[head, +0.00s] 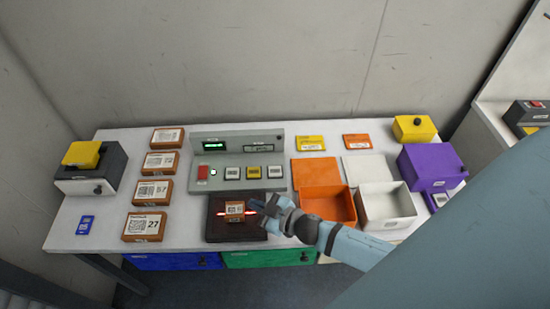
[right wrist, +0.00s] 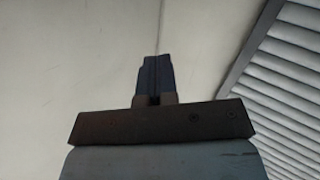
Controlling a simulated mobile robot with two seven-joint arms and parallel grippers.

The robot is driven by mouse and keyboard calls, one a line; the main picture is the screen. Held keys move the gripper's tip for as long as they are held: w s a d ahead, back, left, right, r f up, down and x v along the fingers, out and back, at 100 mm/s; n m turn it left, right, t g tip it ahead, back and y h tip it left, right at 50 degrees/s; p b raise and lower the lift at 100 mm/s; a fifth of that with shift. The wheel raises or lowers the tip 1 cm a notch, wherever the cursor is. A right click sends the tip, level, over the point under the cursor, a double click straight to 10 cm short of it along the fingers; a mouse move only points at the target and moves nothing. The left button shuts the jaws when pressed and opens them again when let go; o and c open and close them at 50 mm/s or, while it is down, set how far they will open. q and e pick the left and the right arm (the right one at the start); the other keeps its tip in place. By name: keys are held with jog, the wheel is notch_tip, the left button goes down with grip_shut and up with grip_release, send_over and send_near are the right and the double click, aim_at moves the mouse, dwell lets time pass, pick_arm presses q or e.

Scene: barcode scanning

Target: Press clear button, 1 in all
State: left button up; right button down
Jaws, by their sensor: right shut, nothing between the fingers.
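A grey control panel (head: 240,187) stands at the middle of the table. It carries a red button (head: 203,172), a lit green spot, a white button (head: 232,173), a yellow button (head: 253,173) and another white button (head: 274,172). Their labels are too small to read, so I cannot tell which is clear. A display (head: 214,146) with green characters is above. My right gripper (head: 256,206) is in front of the panel, over the right side of the dark scanner pad (head: 222,233). In the right wrist view its fingers (right wrist: 154,75) are together and empty. My left gripper is not in view.
A small brown box (head: 234,208) sits on the scanner pad by a red light line. Several labelled brown boxes (head: 146,226) line the left. An orange bin (head: 327,205) and white bin (head: 388,205) stand right. A yellow-topped device (head: 84,155) is far left.

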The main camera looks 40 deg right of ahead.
jog(key=w+d+n+g+p, duration=0.1)
jog(key=w+d+n+g, duration=0.6)
jog(key=w+d, duration=0.6)
jog(key=d+r+n, duration=0.1)
jog(key=d, duration=0.1)
jog(key=shift+w+d+n+g+h+p, duration=0.3)
jog(key=shift+d+h+p, duration=0.1)
jog(key=shift+f, duration=0.15)
